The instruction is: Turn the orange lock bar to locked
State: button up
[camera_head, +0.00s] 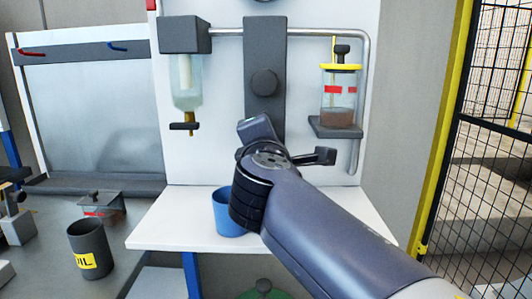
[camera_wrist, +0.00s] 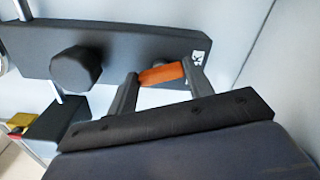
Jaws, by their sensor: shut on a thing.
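The orange lock bar (camera_wrist: 166,73) shows in the wrist view at the lower edge of a dark grey panel (camera_wrist: 120,35). My gripper (camera_wrist: 160,75) has one finger at each end of the bar and is shut on it. A white marking (camera_wrist: 199,57), too small to read, lies on the panel just past the right finger. A dark round knob (camera_wrist: 75,70) stands out from the panel to the left of the bar. In the head view the same panel (camera_head: 265,45) stands upright, and my arm hides the bar and my fingertips.
A clear dispenser (camera_head: 187,85) hangs left of the panel, and a yellow-lidded jar (camera_head: 340,95) sits on a bracket to the right. A blue cup (camera_head: 225,220) stands on the white shelf (camera_head: 165,225) by my arm. A dark grey cup (camera_head: 90,250) stands lower left. A mesh fence (camera_head: 490,150) is at right.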

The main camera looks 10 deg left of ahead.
jog(key=shift+f+m+b, duration=0.15)
jog(key=shift+m+b, duration=1.65)
jog(key=shift+m, duration=0.4)
jog(key=o, duration=1)
jog(key=shift+s, duration=0.1)
jog(key=v, duration=1)
jog(key=shift+s, duration=0.35)
